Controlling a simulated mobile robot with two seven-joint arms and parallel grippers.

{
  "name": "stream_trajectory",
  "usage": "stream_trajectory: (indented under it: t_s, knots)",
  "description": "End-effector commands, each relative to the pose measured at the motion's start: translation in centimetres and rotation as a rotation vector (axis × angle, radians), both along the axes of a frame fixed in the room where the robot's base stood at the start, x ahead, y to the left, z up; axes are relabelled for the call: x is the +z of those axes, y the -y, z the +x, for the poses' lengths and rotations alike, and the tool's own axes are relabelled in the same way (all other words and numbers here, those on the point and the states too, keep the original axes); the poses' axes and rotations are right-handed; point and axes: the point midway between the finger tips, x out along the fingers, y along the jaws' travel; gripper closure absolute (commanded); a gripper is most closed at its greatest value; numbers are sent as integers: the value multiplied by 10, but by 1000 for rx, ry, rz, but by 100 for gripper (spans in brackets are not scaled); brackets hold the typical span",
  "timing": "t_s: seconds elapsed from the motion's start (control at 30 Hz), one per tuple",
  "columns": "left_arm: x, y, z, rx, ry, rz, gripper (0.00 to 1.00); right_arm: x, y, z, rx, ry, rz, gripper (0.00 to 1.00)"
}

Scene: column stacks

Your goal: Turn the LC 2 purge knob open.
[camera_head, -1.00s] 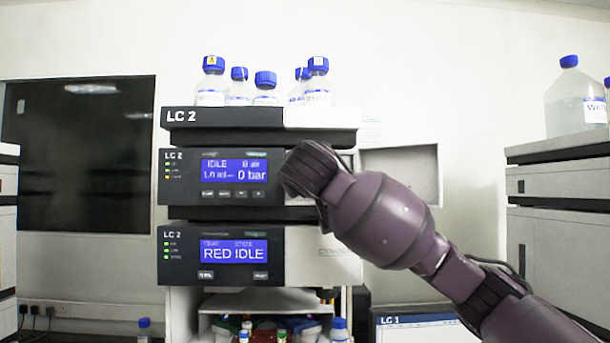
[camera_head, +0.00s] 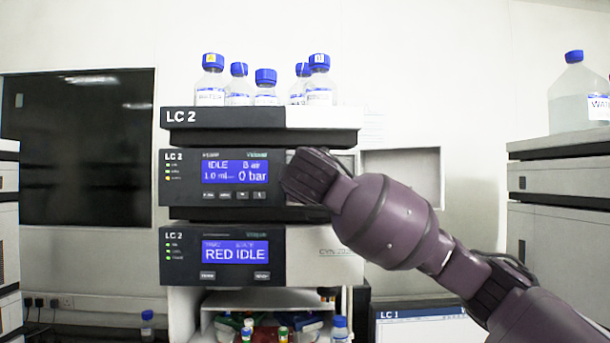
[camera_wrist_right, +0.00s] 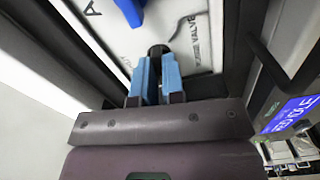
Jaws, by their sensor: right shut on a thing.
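The LC 2 stack stands in the middle of the head view, with its upper pump module (camera_head: 180,192) reading IDLE and 0 bar. My right arm comes in from the right, and its hand covers the right part of that module. In the right wrist view, my right gripper (camera_wrist_right: 157,68) has its two blue fingers closed on the small dark purge knob (camera_wrist_right: 158,50). My left gripper is out of view.
Several blue-capped bottles (camera_head: 265,88) stand on top of the stack. A blue part (camera_wrist_right: 130,10) is close beyond the fingers in the wrist view. Dark frame edges flank the recess on both sides. Another instrument stack (camera_head: 560,185) stands at the right.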

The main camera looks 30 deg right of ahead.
Motion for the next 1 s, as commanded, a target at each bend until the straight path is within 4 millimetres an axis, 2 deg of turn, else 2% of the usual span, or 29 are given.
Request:
stream_trajectory:
  t_s: [0.3, 0.77, 0.8, 0.9, 0.97, 1.0]
  knots:
    - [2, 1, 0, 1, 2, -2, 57, -1, -1, 0, 2, -50, -81, 100]
    - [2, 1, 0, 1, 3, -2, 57, -1, -1, 0, 3, -57, -90, 100]
    - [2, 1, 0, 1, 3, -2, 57, -1, -1, 0, 3, -57, -90, 87]
    - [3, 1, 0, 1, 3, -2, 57, -1, -1, 0, 3, -56, -91, 72]
    - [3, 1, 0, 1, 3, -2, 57, -1, -1, 0, 2, -57, -91, 65]
    - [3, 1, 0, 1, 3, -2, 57, -1, -1, 0, 2, -56, -90, 65]
